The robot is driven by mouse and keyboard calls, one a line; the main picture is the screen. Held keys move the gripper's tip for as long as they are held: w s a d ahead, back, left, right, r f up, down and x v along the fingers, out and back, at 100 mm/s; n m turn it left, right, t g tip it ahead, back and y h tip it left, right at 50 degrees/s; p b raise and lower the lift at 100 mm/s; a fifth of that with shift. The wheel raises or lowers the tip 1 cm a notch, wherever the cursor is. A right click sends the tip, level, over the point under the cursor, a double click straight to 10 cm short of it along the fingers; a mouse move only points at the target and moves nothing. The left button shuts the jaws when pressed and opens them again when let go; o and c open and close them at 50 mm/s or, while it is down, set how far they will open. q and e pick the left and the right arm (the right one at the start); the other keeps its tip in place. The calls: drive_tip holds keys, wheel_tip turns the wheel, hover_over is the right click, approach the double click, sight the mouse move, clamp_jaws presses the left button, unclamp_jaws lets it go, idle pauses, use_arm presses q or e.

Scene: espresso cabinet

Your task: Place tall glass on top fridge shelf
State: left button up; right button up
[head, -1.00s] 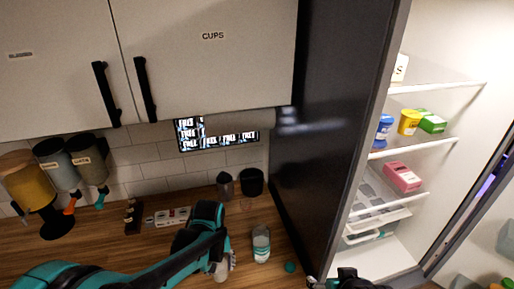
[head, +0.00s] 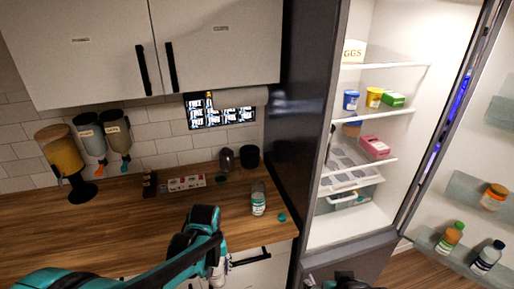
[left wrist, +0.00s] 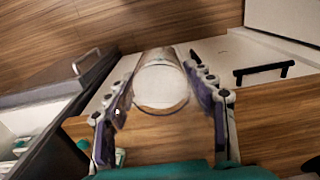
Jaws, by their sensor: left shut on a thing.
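The tall glass (left wrist: 162,82) is a clear, pale cylinder between the purple finger pads of my left gripper (left wrist: 163,105) in the left wrist view. The gripper is shut on it. In the head view my left gripper (head: 218,268) is low, near the counter's front edge, and the glass is hard to make out there. The fridge stands open at the right; its top shelf (head: 385,66) is clear glass with a carton marked "GGS" (head: 353,52) at its left and bare room to the right. Part of my right arm shows at the bottom edge; its fingers are unclear.
A lower shelf (head: 390,112) holds blue, yellow and green containers. The open fridge door (head: 465,190) carries bottles. A white-labelled jar (head: 258,202) and a teal lid (head: 282,217) stand on the wooden counter (head: 150,220). The dark fridge side (head: 298,120) rises beside the counter.

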sight(214, 276)
use_arm(q)
drive_tip(key=shift+s+f, duration=0.25)
drive_tip(key=shift+f, duration=0.05)
drive_tip(key=shift+s+a+f+b, duration=0.15)
drive_tip(key=shift+f+b, duration=0.1)
drive_tip(key=shift+b, duration=0.25)
drive_tip(key=f, duration=0.1)
drive_tip(key=f+b, duration=0.1)
drive_tip(key=w+b, duration=0.1)
drive_tip(key=shift+a+f+m, duration=0.3)
drive_tip(key=shift+f, duration=0.1)
drive_tip(key=a+f+m+b, duration=0.2)
drive_tip(key=a+f+b, duration=0.2)
drive_tip(key=f+b, duration=0.7)
drive_tip(key=shift+w+f+m, duration=0.3)
drive_tip(key=shift+w+f, duration=0.1)
drive_tip(key=shift+f, duration=1.2)
use_arm(e)
wheel_tip(214, 276, down, 14)
drive_tip(key=shift+s, duration=0.2)
use_arm(q)
drive_tip(key=shift+a, duration=0.1)
use_arm(e)
drive_tip(key=shift+f, duration=0.1)
